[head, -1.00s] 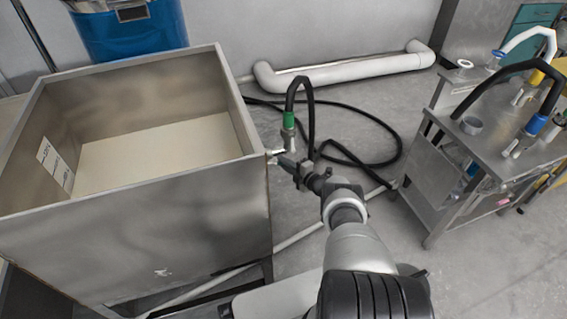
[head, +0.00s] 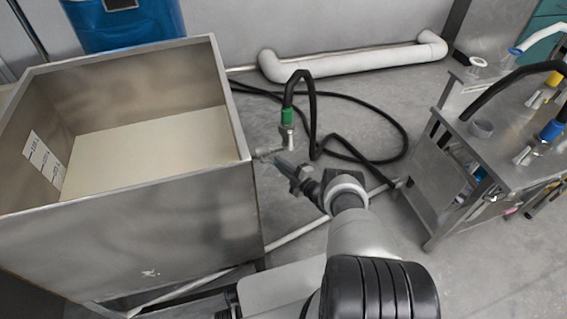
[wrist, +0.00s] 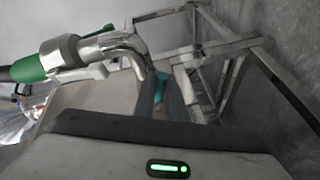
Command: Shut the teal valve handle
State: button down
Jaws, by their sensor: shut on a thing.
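The teal valve handle (wrist: 161,88) shows in the wrist view as a small teal piece between my two dark fingers. My gripper (wrist: 166,98) is shut on it, and the fingers hide most of the handle. In the head view my gripper (head: 284,164) is at the valve outlet on the right side of the steel tank (head: 150,220). The handle cannot be made out clearly there. A bent metal pipe (wrist: 122,45) and a hose fitting with a green collar (wrist: 29,69) are close to the fingers in the wrist view; the green collar (head: 287,116) also shows in the head view.
A black hose (head: 311,105) rises from the fitting and loops over the floor behind my gripper. A steel cart (head: 430,190) with hoses stands to the right. A white pipe (head: 350,63) runs along the back wall.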

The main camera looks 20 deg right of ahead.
jog(key=c, duration=1.8)
grip_release()
jog(key=p+v, duration=0.3)
jog(key=v, duration=0.9)
